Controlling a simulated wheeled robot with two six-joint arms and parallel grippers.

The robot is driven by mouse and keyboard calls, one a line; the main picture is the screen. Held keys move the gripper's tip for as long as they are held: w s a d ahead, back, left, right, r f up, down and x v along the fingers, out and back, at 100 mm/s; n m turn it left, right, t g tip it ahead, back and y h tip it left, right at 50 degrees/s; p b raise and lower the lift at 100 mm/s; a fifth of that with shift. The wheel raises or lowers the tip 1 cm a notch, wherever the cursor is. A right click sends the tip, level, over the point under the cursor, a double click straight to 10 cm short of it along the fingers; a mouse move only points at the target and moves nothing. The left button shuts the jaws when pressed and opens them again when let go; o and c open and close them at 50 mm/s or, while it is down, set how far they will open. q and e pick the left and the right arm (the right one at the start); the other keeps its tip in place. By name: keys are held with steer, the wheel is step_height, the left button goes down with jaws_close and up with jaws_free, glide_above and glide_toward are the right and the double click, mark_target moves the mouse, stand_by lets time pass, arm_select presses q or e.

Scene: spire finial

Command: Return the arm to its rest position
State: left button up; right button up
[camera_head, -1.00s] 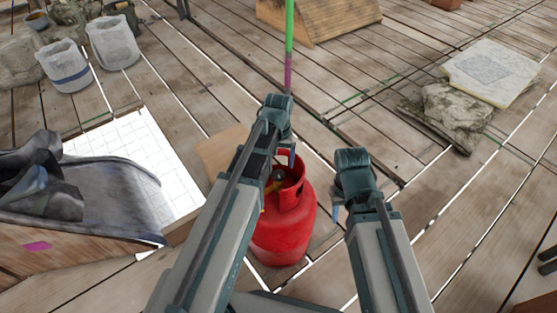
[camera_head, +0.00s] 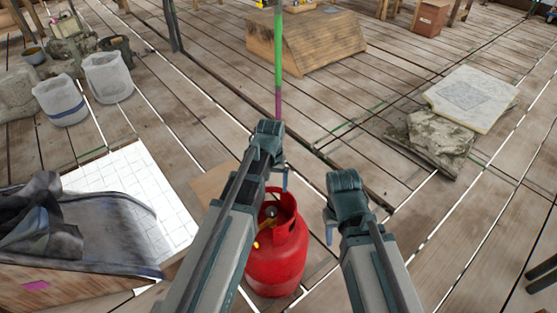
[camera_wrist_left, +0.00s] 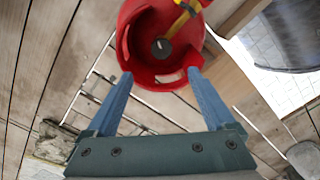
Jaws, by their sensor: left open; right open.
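My left gripper (camera_head: 278,178) is in the middle of the head view, over the upper part of a red gas cylinder (camera_head: 277,265). In the left wrist view its two blue fingers (camera_wrist_left: 158,90) are spread apart with nothing held between them. The red cylinder (camera_wrist_left: 160,45) shows beyond the fingertips; I cannot tell whether they touch its collar. My right gripper (camera_head: 329,225) is to the right of the cylinder. Its finger points down and nothing is seen in it.
White buckets (camera_head: 107,77) stand at the upper left. A white grid sheet (camera_head: 135,185) lies at left, beside a dark draped crate (camera_head: 80,235). A wooden ramp block (camera_head: 305,45) is at the back. A pale slab (camera_head: 470,98) rests on rocks (camera_head: 437,138) at right. Plank floor between is clear.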

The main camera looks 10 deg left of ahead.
arm_select(q)
steer(key=s+d+m+y, duration=0.1)
steer(key=s+d+m, duration=0.2)
steer(key=s+d, duration=0.35)
steer(key=s+d+m, duration=0.3)
steer(key=s+d, duration=0.1)
steer(key=s, duration=0.5)
step_height(320, 180, up, 18)
steer(key=w+p, duration=0.1)
steer(key=p, duration=1.6)
steer(key=shift+w+a+f+n, duration=0.2)
steer(key=shift+f+n, duration=0.05)
steer(key=shift+n, duration=0.05)
